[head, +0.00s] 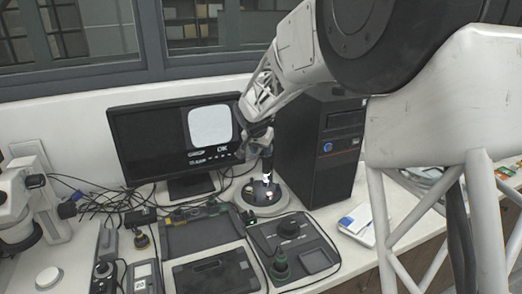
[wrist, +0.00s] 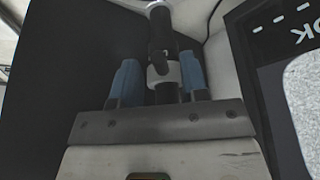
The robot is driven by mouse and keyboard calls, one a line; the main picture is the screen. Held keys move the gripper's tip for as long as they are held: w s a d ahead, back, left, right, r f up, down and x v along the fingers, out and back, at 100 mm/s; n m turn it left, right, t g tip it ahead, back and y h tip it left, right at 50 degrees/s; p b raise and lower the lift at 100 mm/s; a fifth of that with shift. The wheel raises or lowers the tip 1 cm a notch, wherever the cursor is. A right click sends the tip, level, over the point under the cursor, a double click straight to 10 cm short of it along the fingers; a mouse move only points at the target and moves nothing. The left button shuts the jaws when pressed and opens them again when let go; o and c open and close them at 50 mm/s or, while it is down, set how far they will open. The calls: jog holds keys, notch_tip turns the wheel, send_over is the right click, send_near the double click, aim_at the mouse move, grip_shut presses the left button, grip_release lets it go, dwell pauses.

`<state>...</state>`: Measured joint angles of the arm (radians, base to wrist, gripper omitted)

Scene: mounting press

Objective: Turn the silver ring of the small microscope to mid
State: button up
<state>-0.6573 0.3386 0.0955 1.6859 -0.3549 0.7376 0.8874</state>
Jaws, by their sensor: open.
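The small microscope is a slim dark upright tube on a round dark base (head: 262,197), in front of the black tower. Its silver ring (head: 266,178) shows bright low on the tube. In the wrist view the black tube (wrist: 160,45) stands upright in the picture, with the silver ring (wrist: 165,74) around it. My gripper (wrist: 160,80) is open, with one blue fingertip on each side of the ring. A narrow gap shows on the left; on the right I cannot tell if it touches. In the head view my gripper (head: 258,138) partly hides the tube's top.
A monitor (head: 150,140) showing "OK" and a pale rounded square stands behind left. A black computer tower (head: 318,150) is close on the right. Trays (head: 205,235) and a control box (head: 295,245) lie in front. Cables (head: 100,195) run left, near a white microscope (head: 20,205).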

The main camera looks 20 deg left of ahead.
jog(key=shift+f, duration=0.1)
grip_shut()
jog(key=shift+d+n, duration=0.2)
jog(key=shift+n, duration=0.2)
jog(key=shift+w+d+n+g+y, duration=0.2)
jog(key=shift+d+n+y, duration=0.35)
jog(key=shift+n, duration=0.75)
jog(key=shift+w+d+n+g+y, duration=0.15)
jog(key=shift+w+d+n+y, duration=0.3)
jog(key=shift+n, duration=0.85)
jog(key=shift+w+d+n+g+y, duration=0.15)
jog(key=shift+d+n+y, duration=0.45)
jog(key=shift+n, duration=0.7)
grip_release()
